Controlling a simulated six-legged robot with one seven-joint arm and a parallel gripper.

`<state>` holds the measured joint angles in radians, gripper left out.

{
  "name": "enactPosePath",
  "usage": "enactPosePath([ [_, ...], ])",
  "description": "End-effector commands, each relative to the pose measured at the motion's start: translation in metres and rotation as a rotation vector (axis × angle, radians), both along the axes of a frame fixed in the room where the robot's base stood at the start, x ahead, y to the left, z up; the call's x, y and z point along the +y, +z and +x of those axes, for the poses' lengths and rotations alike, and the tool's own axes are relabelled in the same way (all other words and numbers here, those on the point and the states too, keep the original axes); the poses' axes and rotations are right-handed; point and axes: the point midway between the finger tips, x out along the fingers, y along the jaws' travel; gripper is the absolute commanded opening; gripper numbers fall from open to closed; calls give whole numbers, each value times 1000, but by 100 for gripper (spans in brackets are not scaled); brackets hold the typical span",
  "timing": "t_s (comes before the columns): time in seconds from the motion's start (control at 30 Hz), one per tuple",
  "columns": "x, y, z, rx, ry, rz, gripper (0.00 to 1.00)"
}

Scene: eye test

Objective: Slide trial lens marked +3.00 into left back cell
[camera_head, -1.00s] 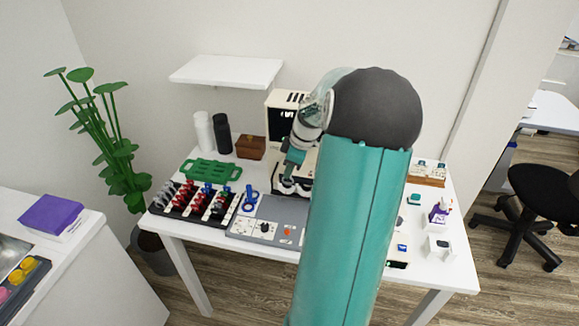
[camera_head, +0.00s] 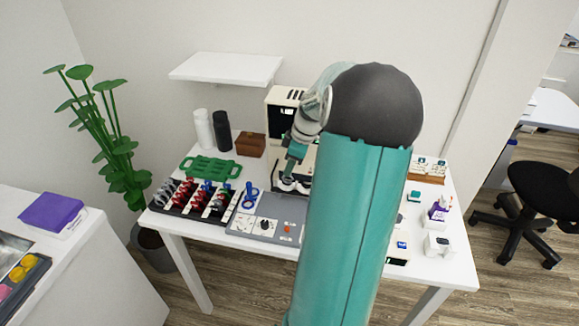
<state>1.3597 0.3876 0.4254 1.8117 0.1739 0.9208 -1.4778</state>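The lens tray (camera_head: 172,208) is black and sits at the left front of the white table, with several red, blue and grey-rimmed lenses standing in rows. Their markings are too small to read, so I cannot tell which is +3.00. My gripper (camera_head: 291,184) points down in front of a cream device (camera_head: 281,97) at the table's back. Dark and white parts show at its tip; whether it is open or holds a lens cannot be told. No left back cell can be made out; my arm hides much of the table's middle.
A grey panel (camera_head: 288,208) with a dial and a blue ringed item (camera_head: 250,196) lie right of the tray. A green tray (camera_head: 211,168), a brown box (camera_head: 250,145) and two bottles stand behind. Small items (camera_head: 437,244) crowd the right side. A wall shelf (camera_head: 226,68) hangs above.

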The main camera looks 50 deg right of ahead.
Motion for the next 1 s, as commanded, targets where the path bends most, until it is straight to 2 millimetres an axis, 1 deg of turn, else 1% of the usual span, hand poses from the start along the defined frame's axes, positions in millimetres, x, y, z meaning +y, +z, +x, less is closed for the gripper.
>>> enactPosePath([
  [0.3,-9,66,-18,-1,-2,-6,32],
  [0.5,-13,102,-29,-2,0,-4,32],
  [0.6,-14,112,-32,-1,-1,-2,32],
  [0.7,-14,118,-33,-1,0,0,32],
  [1.0,-14,118,-34,0,0,0,32],
])
